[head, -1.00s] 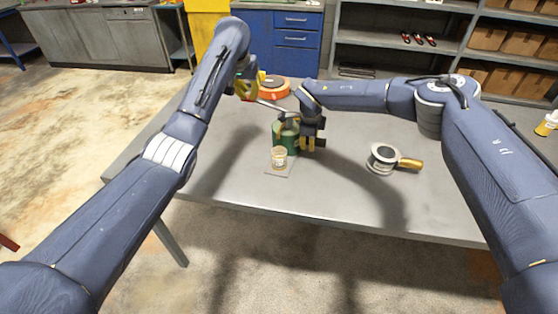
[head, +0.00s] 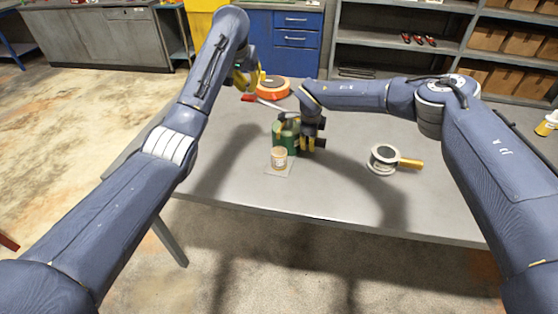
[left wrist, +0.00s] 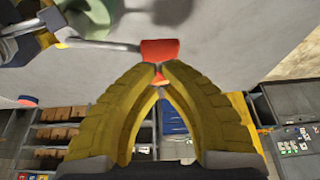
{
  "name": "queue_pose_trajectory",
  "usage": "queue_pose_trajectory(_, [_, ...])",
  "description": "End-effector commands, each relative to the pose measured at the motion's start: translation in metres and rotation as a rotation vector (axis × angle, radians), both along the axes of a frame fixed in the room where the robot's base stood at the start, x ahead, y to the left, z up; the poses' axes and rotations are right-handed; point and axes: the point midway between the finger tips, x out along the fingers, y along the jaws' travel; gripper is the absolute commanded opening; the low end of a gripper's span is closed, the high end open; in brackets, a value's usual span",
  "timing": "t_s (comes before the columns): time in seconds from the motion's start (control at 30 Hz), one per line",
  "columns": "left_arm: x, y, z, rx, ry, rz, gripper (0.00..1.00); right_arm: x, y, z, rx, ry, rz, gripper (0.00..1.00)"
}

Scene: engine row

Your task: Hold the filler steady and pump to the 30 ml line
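The filler, a green can (head: 279,137) with a metal pump lever, stands at the table's middle; it shows blurred in the left wrist view (left wrist: 110,18). The lever points left and ends in a red handle (head: 249,98). A small tan-filled jar (head: 279,160) stands in front of the can; its level line is too small to read. My left gripper (head: 251,84) is just above the red handle. In the left wrist view its fingertips (left wrist: 161,66) nearly meet just short of the handle (left wrist: 160,49); contact is unclear. My right gripper (head: 308,143) is against the can's right side, its grip partly hidden.
The jar is on a small square plate (head: 272,171). An orange ring-shaped roll (head: 271,88) lies behind the lever. A round metal cup with a yellow handle (head: 384,159) lies to the right.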

Motion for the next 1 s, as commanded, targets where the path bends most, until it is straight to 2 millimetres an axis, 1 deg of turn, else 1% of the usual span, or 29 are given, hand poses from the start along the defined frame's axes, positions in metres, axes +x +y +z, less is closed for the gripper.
queue_pose_trajectory(0.27, [0.0,0.0,0.002,0.0,-0.001,0.0,0.0,0.001,-0.001,0.0,-0.002,-0.002,0.002,0.0])
queue_pose_trajectory(0.7, [0.0,0.0,0.038,-0.001,-0.002,0.001,0.0,0.001,-0.001,0.0,-0.002,-0.002,0.002,0.0])
queue_pose_trajectory(0.9, [0.0,0.0,0.048,-0.001,0.0,0.0,0.0,0.001,-0.001,0.0,-0.002,-0.002,0.002,0.0])
queue_pose_trajectory(1.0, [0.0,0.0,0.05,-0.001,-0.001,0.0,0.0,0.001,-0.001,0.0,-0.002,-0.002,0.002,0.0])
